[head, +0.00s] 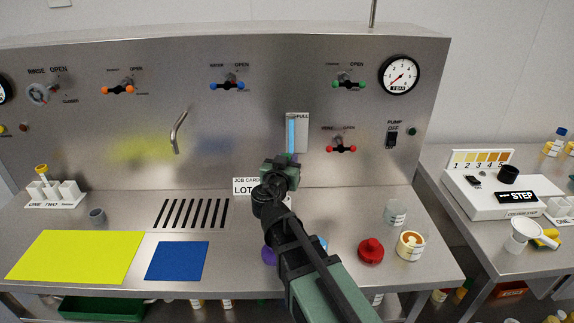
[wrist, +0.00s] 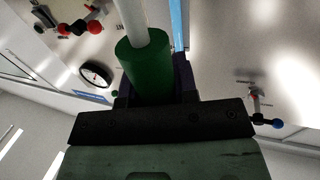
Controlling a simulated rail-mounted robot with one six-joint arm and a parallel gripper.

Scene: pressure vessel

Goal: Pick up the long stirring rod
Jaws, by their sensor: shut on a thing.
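The stirring rod shows in the wrist view as a pale shaft (wrist: 131,18) with a thick green grip (wrist: 146,65). My gripper (wrist: 152,88) is shut on the green grip, with its dark fingers on either side. The shaft runs out past the fingers to the top edge of that view, where its end is cut off. In the head view my gripper (head: 292,158) is raised in front of the steel panel, just below the level gauge. There my own arm and wrist hide most of the fingers, and I cannot make out the rod.
The level gauge (head: 297,133) and a red-handled valve (head: 341,149) are close to my gripper. A job card (head: 244,186) stands behind my arm. A red knobbed object (head: 371,251), a cup (head: 411,245) and a clear jar (head: 395,212) stand right of my arm. Yellow (head: 75,257) and blue (head: 177,261) mats lie left.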

